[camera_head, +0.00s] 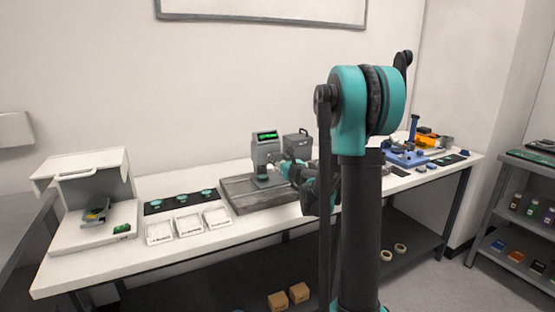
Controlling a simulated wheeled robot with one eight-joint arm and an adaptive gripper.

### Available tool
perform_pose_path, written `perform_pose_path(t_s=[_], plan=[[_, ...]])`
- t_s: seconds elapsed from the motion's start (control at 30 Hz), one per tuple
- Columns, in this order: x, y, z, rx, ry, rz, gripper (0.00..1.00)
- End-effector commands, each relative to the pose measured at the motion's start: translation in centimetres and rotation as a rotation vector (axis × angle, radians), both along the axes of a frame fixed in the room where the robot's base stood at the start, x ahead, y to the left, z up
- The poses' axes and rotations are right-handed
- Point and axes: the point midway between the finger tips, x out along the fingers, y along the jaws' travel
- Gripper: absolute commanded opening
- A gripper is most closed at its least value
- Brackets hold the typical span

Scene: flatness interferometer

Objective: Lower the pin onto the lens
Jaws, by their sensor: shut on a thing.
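A grey measuring instrument (266,158) with a lit green display stands on a dark grey plate (238,196) at the middle of the long table. My gripper (284,163) is at the right side of this instrument, shut on a small part there. The arm's dark and teal end links cover most of that spot, so the held part is too small to make out. The pin and a lens under it cannot be told apart at this size. Several teal discs (181,199), which look like lenses, lie on a black mat left of the plate.
Three white trays (188,224) lie in front of the mat. A grey open-fronted stand (84,190) is at the table's left end. A dark box (298,144) stands behind my gripper. A blue fixture (407,156) is on the right. My arm column blocks part of the table.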

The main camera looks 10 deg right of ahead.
Motion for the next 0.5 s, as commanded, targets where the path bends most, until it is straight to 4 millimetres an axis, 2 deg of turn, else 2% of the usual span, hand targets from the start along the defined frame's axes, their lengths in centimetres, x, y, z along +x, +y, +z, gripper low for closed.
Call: perform_pose_path(t_s=[0.27,0.5], plan=[[0.00,0.00,0.00,-0.103,-0.033,0.001,0.06],[0.00,0.00,0.00,-0.291,-0.094,0.001,0.06]])
